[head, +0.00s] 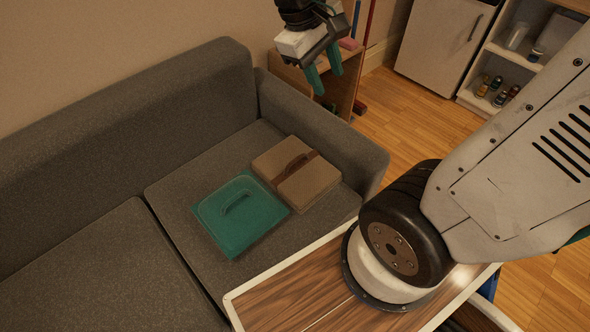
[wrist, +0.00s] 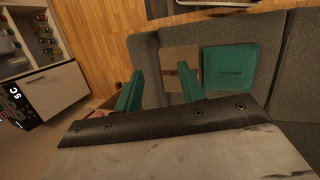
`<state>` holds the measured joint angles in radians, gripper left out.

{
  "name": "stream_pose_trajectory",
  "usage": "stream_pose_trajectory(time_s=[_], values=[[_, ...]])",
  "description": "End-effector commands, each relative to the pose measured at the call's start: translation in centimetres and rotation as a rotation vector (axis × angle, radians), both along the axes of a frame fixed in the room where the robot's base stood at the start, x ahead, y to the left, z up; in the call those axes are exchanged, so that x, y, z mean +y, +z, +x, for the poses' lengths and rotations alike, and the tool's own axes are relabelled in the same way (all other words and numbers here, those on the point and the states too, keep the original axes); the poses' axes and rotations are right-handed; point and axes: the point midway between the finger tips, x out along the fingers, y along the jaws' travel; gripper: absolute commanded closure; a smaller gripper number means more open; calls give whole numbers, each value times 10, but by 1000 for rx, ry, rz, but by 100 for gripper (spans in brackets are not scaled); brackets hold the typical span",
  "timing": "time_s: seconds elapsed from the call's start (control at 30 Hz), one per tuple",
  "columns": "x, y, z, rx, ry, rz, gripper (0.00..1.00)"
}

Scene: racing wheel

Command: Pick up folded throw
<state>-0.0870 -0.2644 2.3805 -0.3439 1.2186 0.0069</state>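A beige folded block with a brown strap and handle (head: 297,173), which looks like the folded throw, lies flat on the grey sofa seat beside the armrest. It also shows in the wrist view (wrist: 180,58), partly behind one finger. A teal flat square with a handle (head: 241,213) lies right beside it, and it also shows in the wrist view (wrist: 229,69). I cannot fully tell which of the two is the throw. My gripper (head: 327,80) hangs high beyond the armrest, away from both. Its two teal fingers are apart and empty in the wrist view (wrist: 158,88).
The sofa armrest (head: 322,130) stands between the gripper and the seat. A wooden-topped surface (head: 290,298) with a white rim lies at the front. A low wooden shelf (head: 343,88), a white cabinet (head: 440,42) and a shelf with small bottles stand behind. The left seat is clear.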

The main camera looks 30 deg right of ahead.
Motion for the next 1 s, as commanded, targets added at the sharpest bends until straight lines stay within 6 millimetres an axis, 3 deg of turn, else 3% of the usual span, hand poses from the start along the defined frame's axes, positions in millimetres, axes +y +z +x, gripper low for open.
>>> stream_pose_trajectory(time_s=[0.27,0.47,0.7,0.87,1.0], values=[[-15,-66,86,220,225,-225,60],[-19,-133,141,363,412,-369,60],[-14,-239,190,523,668,-517,60],[-7,-322,207,624,855,-601,60],[-2,-394,209,700,1013,-656,60]])
